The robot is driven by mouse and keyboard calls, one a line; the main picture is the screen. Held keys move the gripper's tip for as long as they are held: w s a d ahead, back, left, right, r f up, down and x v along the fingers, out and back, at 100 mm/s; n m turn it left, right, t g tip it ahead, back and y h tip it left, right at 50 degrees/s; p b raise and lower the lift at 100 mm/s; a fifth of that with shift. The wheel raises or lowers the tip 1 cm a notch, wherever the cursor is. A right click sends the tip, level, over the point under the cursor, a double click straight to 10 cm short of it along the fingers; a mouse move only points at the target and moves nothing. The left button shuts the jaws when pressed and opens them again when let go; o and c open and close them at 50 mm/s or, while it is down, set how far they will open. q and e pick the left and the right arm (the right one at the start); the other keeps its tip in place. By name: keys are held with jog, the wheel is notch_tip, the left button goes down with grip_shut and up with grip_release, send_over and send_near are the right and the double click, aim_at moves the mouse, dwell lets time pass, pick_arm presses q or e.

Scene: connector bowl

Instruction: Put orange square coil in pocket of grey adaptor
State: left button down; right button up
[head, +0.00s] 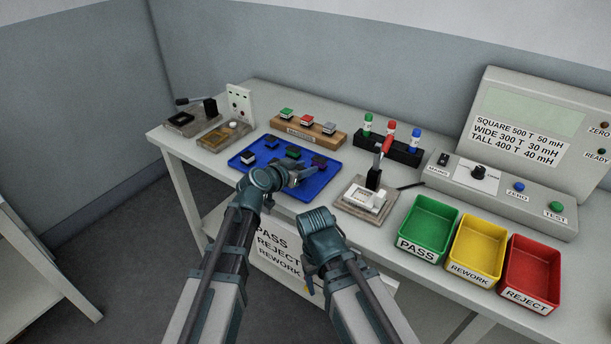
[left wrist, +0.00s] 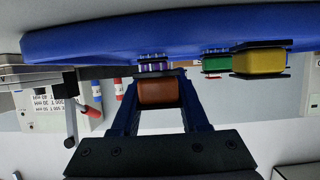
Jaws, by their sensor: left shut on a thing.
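My left gripper (head: 302,176) is low over the right part of the blue tray (head: 246,166). In the left wrist view, its fingers (left wrist: 158,100) are shut on the orange square coil (left wrist: 158,93), close beside the blue tray (left wrist: 100,38). The coil is too small to make out in the head view. A grey-topped piece (head: 328,128) on the wooden rack may be the grey adaptor; a pale block (head: 366,197) also sits on the clamp fixture. I cannot tell which is the adaptor or see a pocket. My right gripper (head: 309,285) hangs low in front of the table, its jaws unclear.
Several other coils sit on the tray, among them a purple one (left wrist: 155,66) and a yellow one (left wrist: 262,60). The wooden rack (head: 289,132) stands behind. The fixture's upright red-handled clamp (head: 384,150) and the green bin (head: 427,226) are to the right.

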pick_arm(q)
jog(key=shift+d+f, duration=0.15)
jog(key=shift+f, duration=0.6)
jog(key=shift+r, duration=0.1)
jog(key=shift+f+b, duration=0.2)
jog(key=shift+b, duration=0.15)
jog(key=shift+c, duration=2.1)
grip_release()
